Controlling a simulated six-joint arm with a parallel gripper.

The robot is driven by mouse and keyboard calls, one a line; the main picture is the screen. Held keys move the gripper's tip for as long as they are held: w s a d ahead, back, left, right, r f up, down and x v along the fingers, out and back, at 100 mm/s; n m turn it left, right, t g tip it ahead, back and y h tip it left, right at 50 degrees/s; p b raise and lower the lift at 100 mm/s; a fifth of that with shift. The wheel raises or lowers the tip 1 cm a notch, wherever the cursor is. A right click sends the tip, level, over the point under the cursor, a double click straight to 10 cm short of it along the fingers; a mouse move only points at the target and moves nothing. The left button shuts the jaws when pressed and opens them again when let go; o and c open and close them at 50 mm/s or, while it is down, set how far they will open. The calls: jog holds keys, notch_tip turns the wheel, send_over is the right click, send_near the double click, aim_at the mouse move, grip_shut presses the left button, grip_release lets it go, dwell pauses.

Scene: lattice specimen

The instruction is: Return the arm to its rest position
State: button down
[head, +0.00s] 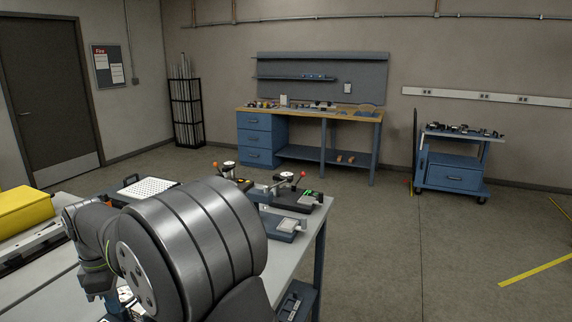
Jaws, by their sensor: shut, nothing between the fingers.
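My arm fills the lower left of the head view, its large grey joint in front of the bench (308,240). My gripper (98,292) shows small at the far lower left, pointing down below the wrist with its green ring. It is shut with nothing in it. Its fingertips are hard to make out, and the large joint hides the bench area just right of it.
The bench bears a yellow case (24,208) at the left, a white perforated tray (150,189), a fixture with red-knobbed levers (285,187) and a small grey device (287,227). A blue workbench (262,138) and a cart (452,170) stand far off.

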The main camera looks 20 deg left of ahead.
notch_tip(320, 180, up, 6)
jog(key=n, duration=0.9)
notch_tip(320, 180, down, 10)
jog(key=shift+d+f, duration=0.2)
dwell(1.1)
